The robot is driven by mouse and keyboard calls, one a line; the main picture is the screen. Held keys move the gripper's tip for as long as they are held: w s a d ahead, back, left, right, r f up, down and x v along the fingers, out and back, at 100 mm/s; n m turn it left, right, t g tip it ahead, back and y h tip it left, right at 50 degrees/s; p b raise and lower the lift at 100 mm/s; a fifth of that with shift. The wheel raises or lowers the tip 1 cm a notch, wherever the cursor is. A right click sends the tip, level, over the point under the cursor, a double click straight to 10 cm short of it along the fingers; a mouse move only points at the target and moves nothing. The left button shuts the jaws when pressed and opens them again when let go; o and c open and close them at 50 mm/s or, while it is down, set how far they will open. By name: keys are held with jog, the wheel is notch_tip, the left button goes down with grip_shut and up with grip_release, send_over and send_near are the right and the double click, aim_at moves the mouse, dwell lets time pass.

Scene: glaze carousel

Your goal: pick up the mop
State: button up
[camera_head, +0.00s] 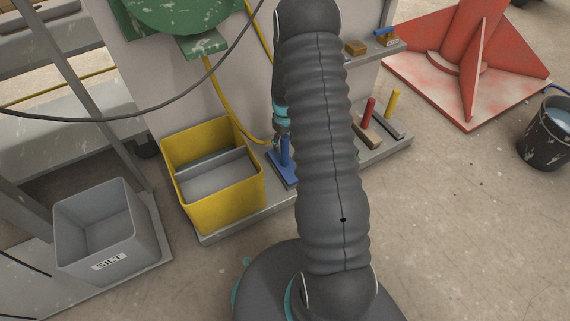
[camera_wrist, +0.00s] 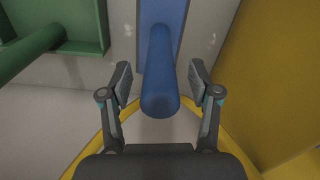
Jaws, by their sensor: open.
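The likely mop is a blue tool with an upright round handle and a flat blue base (camera_head: 283,175). It stands on a grey ledge just right of the yellow bucket. In the wrist view its blue handle (camera_wrist: 160,95) points toward the camera, with the blue base behind it. My gripper (camera_wrist: 160,76) is open, one finger on each side of the handle, with a gap showing at both sides. In the head view my gripper (camera_head: 281,135) is by the handle's top, partly hidden behind my arm.
The yellow bucket (camera_head: 249,201) stands close beside the blue tool. A green tool (camera_wrist: 85,47) is on its other side. Red-handled (camera_head: 368,112) and yellow-handled (camera_head: 392,102) tools stand farther right. A grey silt bin (camera_head: 75,250) is at left.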

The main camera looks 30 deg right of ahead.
grip_shut()
jog(key=shift+r, duration=0.15)
